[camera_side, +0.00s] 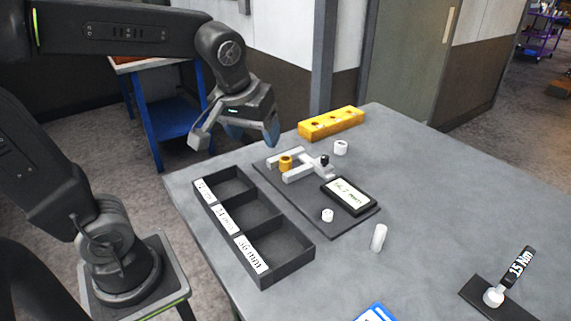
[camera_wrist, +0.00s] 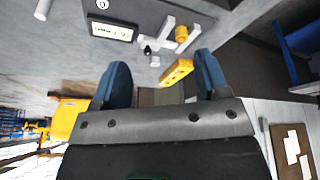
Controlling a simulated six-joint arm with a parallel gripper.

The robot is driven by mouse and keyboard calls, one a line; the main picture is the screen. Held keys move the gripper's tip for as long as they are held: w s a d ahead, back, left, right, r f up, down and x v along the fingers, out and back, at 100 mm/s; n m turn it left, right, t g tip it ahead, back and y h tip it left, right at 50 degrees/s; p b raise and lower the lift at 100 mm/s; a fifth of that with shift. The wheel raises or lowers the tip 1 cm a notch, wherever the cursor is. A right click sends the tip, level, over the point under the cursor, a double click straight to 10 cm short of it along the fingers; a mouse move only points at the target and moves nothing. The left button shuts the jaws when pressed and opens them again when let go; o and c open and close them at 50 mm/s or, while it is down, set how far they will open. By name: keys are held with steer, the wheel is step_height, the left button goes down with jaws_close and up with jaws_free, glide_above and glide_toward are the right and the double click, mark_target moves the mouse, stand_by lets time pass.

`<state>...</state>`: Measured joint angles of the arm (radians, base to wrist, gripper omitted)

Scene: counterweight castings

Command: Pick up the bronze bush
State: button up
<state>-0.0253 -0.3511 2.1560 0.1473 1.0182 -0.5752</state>
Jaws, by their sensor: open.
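The bronze bush (camera_side: 286,163) is a small golden cylinder. It sits between the light grey jaws of a measuring fixture (camera_side: 302,172) on a dark plate. It also shows in the wrist view (camera_wrist: 181,33), beside the pale fixture. My gripper (camera_side: 235,134) is open and empty, above the table's far left edge in the side view, up and to the left of the bush. In the wrist view its two blue-padded fingers (camera_wrist: 162,72) are spread wide, with the bush beyond their tips and nothing between them.
A black tray (camera_side: 292,271) with three labelled, empty compartments stands left of the plate. A yellow block with holes (camera_side: 331,123) lies behind. A display (camera_side: 348,195) and several white cylinders are nearby. The table's right side is mostly clear.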

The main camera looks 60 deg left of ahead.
steer(key=w+a+f+n+g+y, duration=0.2)
steer(key=w+a+n, duration=0.3)
steer(key=w, duration=0.5)
steer(key=n+g, duration=0.2)
steer(key=n, duration=0.5)
glide_toward(286, 159)
steer(key=shift+y, duration=0.4)
steer(key=x, duration=0.9)
steer(key=shift+d+f, duration=0.2)
steer(key=shift+f, duration=0.05)
steer(key=shift+c, duration=0.3)
steer(key=c, duration=1.1)
steer(key=shift+r, duration=0.1)
